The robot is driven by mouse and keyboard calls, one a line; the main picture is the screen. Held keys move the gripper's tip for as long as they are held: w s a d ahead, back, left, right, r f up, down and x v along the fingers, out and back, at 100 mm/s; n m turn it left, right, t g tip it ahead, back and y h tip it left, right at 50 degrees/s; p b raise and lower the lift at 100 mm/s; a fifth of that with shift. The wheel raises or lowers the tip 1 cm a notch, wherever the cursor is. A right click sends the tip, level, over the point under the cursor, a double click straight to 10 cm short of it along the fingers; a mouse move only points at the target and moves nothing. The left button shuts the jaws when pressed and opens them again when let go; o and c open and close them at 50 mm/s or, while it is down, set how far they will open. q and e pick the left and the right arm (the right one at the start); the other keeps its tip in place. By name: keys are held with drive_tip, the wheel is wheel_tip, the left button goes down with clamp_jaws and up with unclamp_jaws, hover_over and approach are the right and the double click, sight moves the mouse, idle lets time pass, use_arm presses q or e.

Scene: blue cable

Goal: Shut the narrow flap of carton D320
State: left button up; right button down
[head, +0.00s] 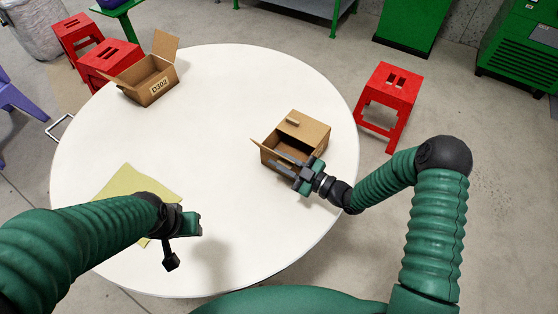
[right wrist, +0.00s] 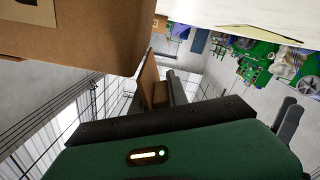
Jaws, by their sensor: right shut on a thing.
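A brown carton (head: 318,131) stands on the right part of the round white table, partly open; no D320 label can be read on it. A thin flap (head: 257,146) sticks out at its left. My right gripper (head: 285,165) is at the carton's near side, shut on a brown cardboard flap (right wrist: 148,82), which shows between the fingers in the right wrist view. The carton's body (right wrist: 85,42) fills the upper left there. The fingers hide part of the carton's front. My left gripper (head: 185,225) hangs over the near left of the table, away from the carton; its fingers are unclear.
Another open carton (head: 150,90), labelled D302, stands at the table's far left. A yellow sheet (head: 122,180) lies near my left arm. The middle of the white table (head: 215,130) is clear. Red stools (head: 390,95) stand beside the table.

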drive_tip(key=shift+w+d+r+m, duration=0.15)
drive_tip(key=shift+w+d+m, duration=0.1)
drive_tip(key=shift+m, duration=0.6)
drive_tip(key=shift+w+d+r+m, duration=0.15)
drive_tip(key=shift+w+r+m, duration=0.05)
drive_tip(key=shift+m, duration=0.6)
drive_tip(key=shift+w+d+r+m, duration=0.15)
drive_tip(key=shift+w+d+m, duration=0.1)
drive_tip(key=shift+m, duration=0.6)
drive_tip(key=c, duration=1.4)
unclamp_jaws()
drive_tip(key=shift+o, duration=0.2)
drive_tip(key=v, duration=1.6)
drive_tip(key=shift+s+d, duration=0.25)
drive_tip(key=shift+d, duration=0.05)
